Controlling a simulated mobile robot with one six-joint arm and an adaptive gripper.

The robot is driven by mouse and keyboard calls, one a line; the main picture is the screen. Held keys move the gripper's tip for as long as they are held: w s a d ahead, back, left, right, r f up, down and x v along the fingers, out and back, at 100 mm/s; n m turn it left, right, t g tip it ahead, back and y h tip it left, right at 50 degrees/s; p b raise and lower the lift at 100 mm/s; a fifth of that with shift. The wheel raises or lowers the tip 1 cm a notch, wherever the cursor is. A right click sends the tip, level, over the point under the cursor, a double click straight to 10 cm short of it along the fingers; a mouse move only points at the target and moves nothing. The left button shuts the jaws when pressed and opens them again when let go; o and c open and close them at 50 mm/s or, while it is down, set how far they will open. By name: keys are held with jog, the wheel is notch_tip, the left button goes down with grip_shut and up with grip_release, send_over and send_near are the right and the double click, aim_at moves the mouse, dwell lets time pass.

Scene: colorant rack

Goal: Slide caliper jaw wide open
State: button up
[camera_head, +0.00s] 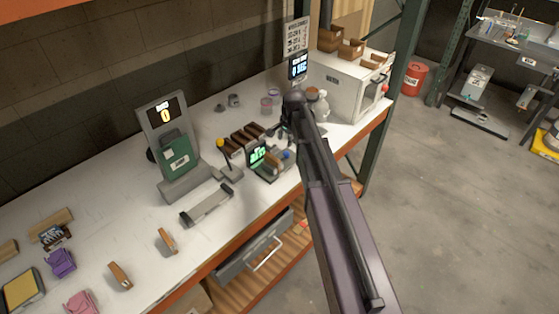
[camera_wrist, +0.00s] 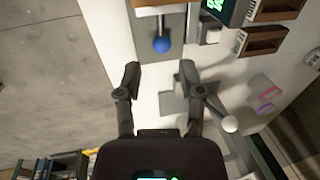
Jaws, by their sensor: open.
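The caliper looks to be the small grey bench device with a green lit display (camera_head: 257,154) near the table's front edge. A blue ball knob (camera_head: 287,155) sits at its right end. In the wrist view the blue knob (camera_wrist: 162,46) is on a short rod over a grey base (camera_wrist: 173,18), and part of the display (camera_wrist: 215,5) shows at the top. My gripper (camera_wrist: 159,76) is open and empty, its fingers below the knob in the picture and apart from it. In the head view my arm mostly hides the gripper. The jaw opening is not clear.
Brown blocks (camera_head: 248,137) stand behind the device, and a small lamp-like post with a yellow ball (camera_head: 220,143) is to its left. The table's front left is partly clear.

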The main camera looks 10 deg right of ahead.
aim_at(281, 159)
jog(key=shift+w+a+f+b, duration=0.2)
jog(key=shift+w+f+b, duration=0.1)
jog(key=shift+f+b, duration=1.35)
jog(key=shift+w+a+f+b, duration=0.2)
jog(key=shift+w+f+b, duration=0.05)
jog(key=shift+f+b, duration=1.4)
jog(key=shift+w+a+f+b, duration=0.2)
jog(key=shift+w+f+b, duration=0.1)
jog(key=shift+f+b, duration=1.35)
jog(key=shift+f, duration=0.15)
grip_shut()
